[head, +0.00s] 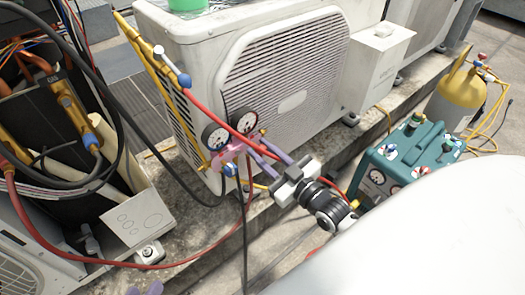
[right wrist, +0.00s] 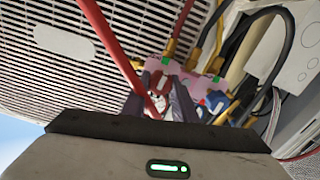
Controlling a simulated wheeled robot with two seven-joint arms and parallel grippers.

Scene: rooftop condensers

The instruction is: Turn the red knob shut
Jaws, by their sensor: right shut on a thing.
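The pink gauge manifold (head: 232,150) hangs in front of the large condenser, with two round gauges and a blue knob (head: 230,170). In the right wrist view the manifold (right wrist: 192,88) is just beyond my fingers. My right gripper (head: 262,146) reaches in from the lower right, its purple fingers at the manifold's right end. It is shut on the red knob (right wrist: 157,104), which shows partly between the fingers in the right wrist view; the head view hides it behind them. My left gripper (head: 144,290) shows only its purple fingertips, apart and empty, at the bottom edge.
A red hose (head: 205,108) crosses in front of the condenser (head: 285,65). An opened unit (head: 40,130) with wires stands left. A teal machine (head: 412,160) and a yellow cylinder (head: 460,92) stand right. Bare concrete ledge (head: 210,222) lies below the manifold.

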